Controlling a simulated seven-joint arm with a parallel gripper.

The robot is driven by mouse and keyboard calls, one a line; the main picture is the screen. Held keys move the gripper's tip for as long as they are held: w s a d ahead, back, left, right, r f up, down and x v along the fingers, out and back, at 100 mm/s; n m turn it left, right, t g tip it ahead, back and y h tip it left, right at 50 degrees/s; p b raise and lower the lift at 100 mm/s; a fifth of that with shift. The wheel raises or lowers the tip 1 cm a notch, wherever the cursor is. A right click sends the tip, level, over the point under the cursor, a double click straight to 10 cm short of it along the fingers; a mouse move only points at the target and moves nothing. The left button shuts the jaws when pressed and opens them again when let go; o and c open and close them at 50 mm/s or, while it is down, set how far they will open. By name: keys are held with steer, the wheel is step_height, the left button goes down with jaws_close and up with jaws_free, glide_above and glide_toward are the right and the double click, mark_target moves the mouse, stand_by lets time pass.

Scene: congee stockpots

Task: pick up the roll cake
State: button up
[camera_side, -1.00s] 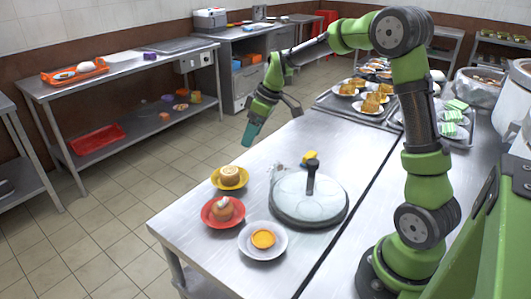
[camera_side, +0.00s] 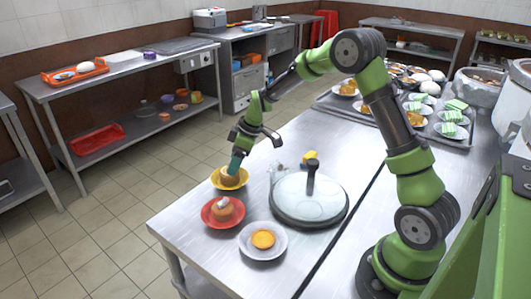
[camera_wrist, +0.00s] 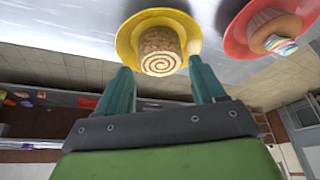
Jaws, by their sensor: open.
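The roll cake (camera_wrist: 160,50) is a brown cylinder with a spiral end, sitting in a yellow bowl (camera_wrist: 126,42). In the side view the roll cake (camera_side: 229,181) sits in the yellow bowl (camera_side: 217,182) near the table's left edge, partly hidden by my gripper. My gripper (camera_side: 235,163) is right above the cake, its teal fingers pointing down. In the wrist view my gripper (camera_wrist: 158,72) is open, with one finger on each side of the cake's near end. I cannot tell whether the fingers touch the cake.
A red bowl with a cupcake (camera_wrist: 272,30) stands close beside the yellow bowl. A white bowl with a tart (camera_side: 263,240) and a glass lid (camera_side: 310,203) are nearby on the steel table (camera_side: 205,262). The tray of plates (camera_side: 345,108) is farther back.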

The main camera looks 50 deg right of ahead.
mark_target(227, 180)
steer(key=x, duration=0.5)
steer(key=shift+w, duration=0.2)
steer(key=shift+c, duration=0.5)
steer(key=c, duration=0.6)
steer(key=shift+r, duration=0.15)
